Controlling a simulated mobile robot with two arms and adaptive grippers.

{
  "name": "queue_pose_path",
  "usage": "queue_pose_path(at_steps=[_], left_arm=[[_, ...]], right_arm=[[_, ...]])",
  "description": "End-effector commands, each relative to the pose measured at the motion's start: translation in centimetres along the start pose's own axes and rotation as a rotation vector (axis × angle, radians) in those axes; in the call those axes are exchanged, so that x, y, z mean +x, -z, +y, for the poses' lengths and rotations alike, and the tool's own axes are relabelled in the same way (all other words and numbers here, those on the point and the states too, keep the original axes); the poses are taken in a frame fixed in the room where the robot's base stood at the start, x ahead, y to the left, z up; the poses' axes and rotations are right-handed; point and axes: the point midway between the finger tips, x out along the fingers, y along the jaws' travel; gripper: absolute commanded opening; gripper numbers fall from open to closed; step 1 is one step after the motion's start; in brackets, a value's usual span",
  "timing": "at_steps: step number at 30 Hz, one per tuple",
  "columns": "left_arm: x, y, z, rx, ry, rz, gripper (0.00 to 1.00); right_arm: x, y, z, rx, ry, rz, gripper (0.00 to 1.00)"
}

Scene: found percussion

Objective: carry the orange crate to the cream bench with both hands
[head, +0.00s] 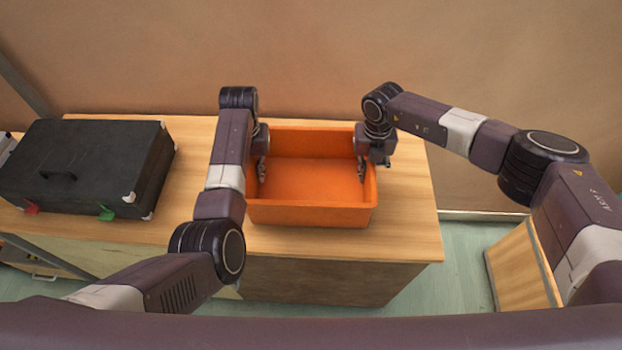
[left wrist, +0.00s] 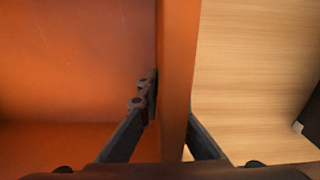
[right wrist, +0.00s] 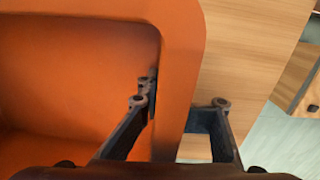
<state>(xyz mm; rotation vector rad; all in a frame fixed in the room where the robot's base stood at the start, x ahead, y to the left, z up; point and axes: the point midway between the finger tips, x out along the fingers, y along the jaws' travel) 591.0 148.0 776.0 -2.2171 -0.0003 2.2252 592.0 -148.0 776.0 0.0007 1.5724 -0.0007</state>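The orange crate (head: 310,217) is open and looks empty. It stands level on a wooden-topped table (head: 410,215). My left gripper (head: 262,165) straddles its left wall; that wall also shows in the left wrist view (left wrist: 177,70). The inner finger lies against the wall, and the outer fingertip is hidden behind it. My right gripper (head: 374,166) straddles the right wall, which shows in the right wrist view (right wrist: 178,90). Its inner finger is at the wall and its outer finger is just outside; whether it clamps is unclear. I cannot make out a cream bench for certain.
A black case (head: 85,165) with red and green corner pieces lies left of the crate. A wooden box-like piece (head: 515,265) stands on the green floor (head: 460,265) at the right. A brown wall (head: 320,60) rises behind the table.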

Motion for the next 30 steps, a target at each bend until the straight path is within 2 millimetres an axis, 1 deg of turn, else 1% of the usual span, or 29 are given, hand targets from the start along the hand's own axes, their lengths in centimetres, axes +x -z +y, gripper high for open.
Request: queue_pose_path(at_steps=[1,8,9,12,13,19,27,30], left_arm=[[0.2,0.3,0.3,0.0,-0.004,0.011,0.0],[1.5,0.3,0.3,0.0,-0.004,0.011,0.0],[1.2,0.3,0.3,0.0,-0.004,0.009,0.09],[1.2,0.2,0.3,0.001,-0.004,0.007,0.2],[1.3,0.2,0.3,0.001,-0.004,0.006,0.22],[1.4,0.1,0.1,0.0,-0.002,0.003,0.22],[1.4,0.1,0.1,0.0,-0.001,0.002,0.22],[0.9,0.1,0.0,0.0,0.0,0.003,0.22]], right_arm=[[0.7,0.3,0.4,-0.013,-0.002,0.006,0.0],[2.0,0.4,0.4,-0.013,-0.002,0.007,0.0],[1.6,0.4,0.4,-0.013,-0.001,0.007,0.08],[1.6,0.3,0.4,-0.01,-0.002,0.006,0.19],[1.6,0.3,0.4,-0.01,-0.002,0.005,0.23],[1.5,0.1,0.2,-0.005,-0.001,0.003,0.45],[1.5,0.1,0.1,-0.002,-0.001,0.001,0.45],[1.5,0.1,0.1,-0.002,-0.001,0.001,0.45]])
